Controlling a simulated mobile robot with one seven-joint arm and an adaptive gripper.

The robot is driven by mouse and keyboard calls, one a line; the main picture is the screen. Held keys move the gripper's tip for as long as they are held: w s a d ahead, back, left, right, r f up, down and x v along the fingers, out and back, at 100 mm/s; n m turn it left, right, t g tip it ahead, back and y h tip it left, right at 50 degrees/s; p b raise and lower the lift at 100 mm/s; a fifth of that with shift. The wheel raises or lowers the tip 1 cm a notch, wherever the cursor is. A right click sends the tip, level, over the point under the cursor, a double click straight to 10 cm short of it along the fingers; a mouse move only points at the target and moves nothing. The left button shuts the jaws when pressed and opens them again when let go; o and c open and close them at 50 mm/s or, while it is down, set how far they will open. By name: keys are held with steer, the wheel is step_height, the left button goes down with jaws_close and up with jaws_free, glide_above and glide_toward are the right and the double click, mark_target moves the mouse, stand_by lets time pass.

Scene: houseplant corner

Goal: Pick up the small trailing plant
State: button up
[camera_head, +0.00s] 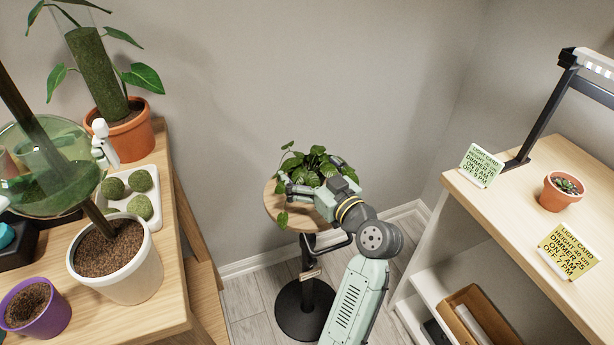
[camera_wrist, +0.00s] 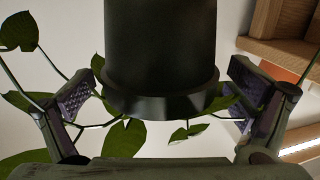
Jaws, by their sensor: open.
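The small trailing plant (camera_head: 308,163) has green leaves and stands at the round wooden top (camera_head: 272,205) of a black pedestal stand. One vine hangs over the left edge of the top. My gripper (camera_head: 314,186) is at the plant, low among its leaves. In the wrist view the plant's dark pot (camera_wrist: 160,50) shows large and upside down between my two open fingers (camera_wrist: 162,92), one on each side. A gap shows beside the pot on both sides. Leaves cross near the fingers. In the head view the pot is hidden by leaves and my gripper.
At left, a wooden table (camera_head: 172,215) holds several pots, a moss-ball tray (camera_head: 157,215) and a green glass vessel (camera_head: 45,165). At right, a shelf unit (camera_head: 480,205) bears a lamp, cards and a succulent (camera_head: 562,190). Grey wall stands behind the stand.

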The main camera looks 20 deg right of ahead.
steer(key=shift+w, duration=0.2)
steer(key=shift+c, duration=0.5)
steer(key=c, duration=1.3)
